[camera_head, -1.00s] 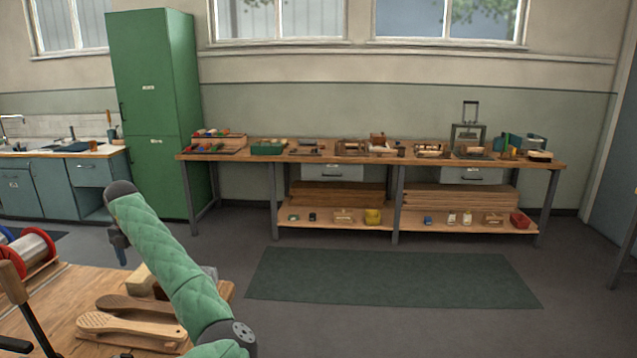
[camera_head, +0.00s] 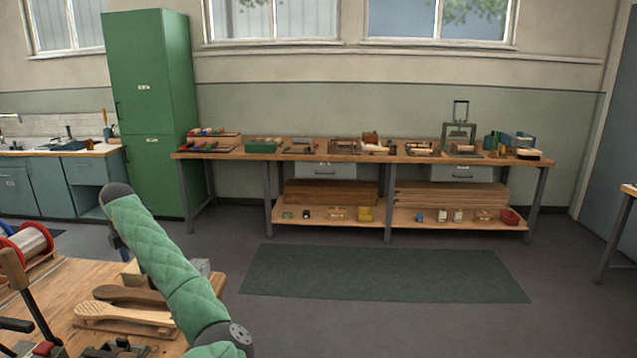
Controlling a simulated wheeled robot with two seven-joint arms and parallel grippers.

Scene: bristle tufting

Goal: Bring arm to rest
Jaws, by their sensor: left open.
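An arm of mine in a green quilted sleeve rises from the bottom edge to a dark rounded joint at upper left. My left gripper (camera_head: 120,244) shows only as a small part hanging below that joint, above the near workbench (camera_head: 75,285). Its jaws are open, and I see nothing held in them. The wooden brush bodies (camera_head: 125,315) lie on the bench, partly behind the sleeve. My right gripper is not in view.
A red-flanged spool (camera_head: 30,243) and a dark lever with a wooden handle (camera_head: 14,270) stand at the bench's left. Across the room are a green cabinet (camera_head: 150,110) and a long workbench (camera_head: 365,157) with tools. The green floor mat (camera_head: 380,273) is clear.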

